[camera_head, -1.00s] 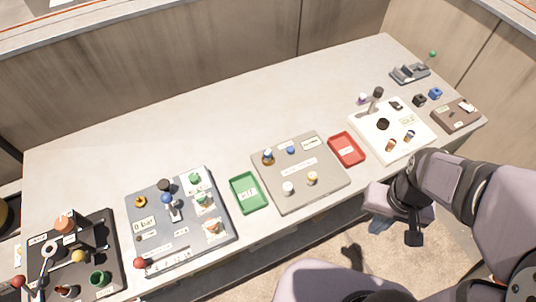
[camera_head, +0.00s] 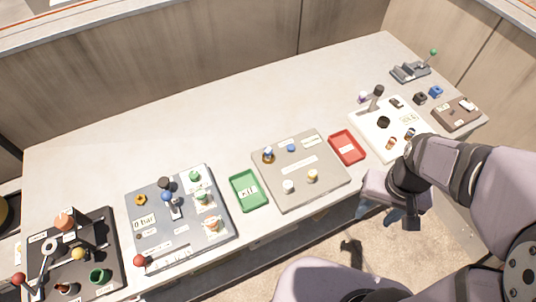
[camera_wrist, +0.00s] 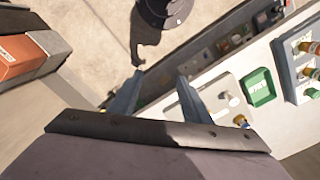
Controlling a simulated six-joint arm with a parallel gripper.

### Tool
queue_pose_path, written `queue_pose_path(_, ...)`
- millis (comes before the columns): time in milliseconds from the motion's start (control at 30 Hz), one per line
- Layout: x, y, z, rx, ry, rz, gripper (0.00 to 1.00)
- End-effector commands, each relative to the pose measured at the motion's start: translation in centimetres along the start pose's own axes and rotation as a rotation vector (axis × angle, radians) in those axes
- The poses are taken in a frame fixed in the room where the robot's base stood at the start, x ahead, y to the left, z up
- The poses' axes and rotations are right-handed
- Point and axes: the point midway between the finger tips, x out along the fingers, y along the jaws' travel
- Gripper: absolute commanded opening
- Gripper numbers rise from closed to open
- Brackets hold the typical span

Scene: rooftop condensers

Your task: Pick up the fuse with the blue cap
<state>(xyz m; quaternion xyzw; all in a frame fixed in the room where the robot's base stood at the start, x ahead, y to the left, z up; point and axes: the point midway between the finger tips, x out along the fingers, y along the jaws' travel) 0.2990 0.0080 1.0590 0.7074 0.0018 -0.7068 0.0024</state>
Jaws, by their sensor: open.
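On the white board (camera_head: 364,140) in the head view stand two small amber-brown fuse-like pieces. The right one (camera_head: 409,133) seems to have a blue cap and sits close to my arm's outline; the left one (camera_head: 391,143) has a darker top. Which is the named fuse is unclear at this size. My gripper (camera_head: 378,211) is open and empty off the counter's front edge. In the wrist view, its fingers (camera_wrist: 160,76) are spread with nothing between them.
A red tray (camera_head: 334,138) lies between the white and grey boards, and a green tray (camera_head: 237,199) left of the grey one. A switch panel (camera_head: 217,244) stands farther left. The rear middle of the counter is clear.

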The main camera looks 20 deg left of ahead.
Motion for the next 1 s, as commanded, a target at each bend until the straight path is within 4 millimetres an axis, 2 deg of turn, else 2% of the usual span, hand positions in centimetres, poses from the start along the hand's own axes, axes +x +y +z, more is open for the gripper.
queue_pose_path(167, 0.0, -3.1, -5.1, -0.008, 0.0, 0.0, 0.44)
queue_pose_path(267, 0.0, -6.0, -8.4, -0.008, -0.001, 0.0, 0.44)
queue_pose_path(400, 0.5, -11.0, -12.5, -0.007, -0.002, 0.0, 0.44)
queue_pose_path(500, 1.0, -15.1, -14.7, -0.007, -0.003, 0.001, 0.44)
queue_pose_path(633, 2.0, -20.6, -16.6, -0.005, -0.004, 0.001, 0.44)
queue_pose_path(800, 3.4, -26.9, -17.5, -0.001, -0.002, 0.001, 0.44)
queue_pose_path(900, 4.0, -29.4, -17.6, 0.001, -0.001, 0.0, 0.44)
queue_pose_path(1000, 4.3, -31.1, -17.5, 0.004, -0.001, 0.0, 0.44)
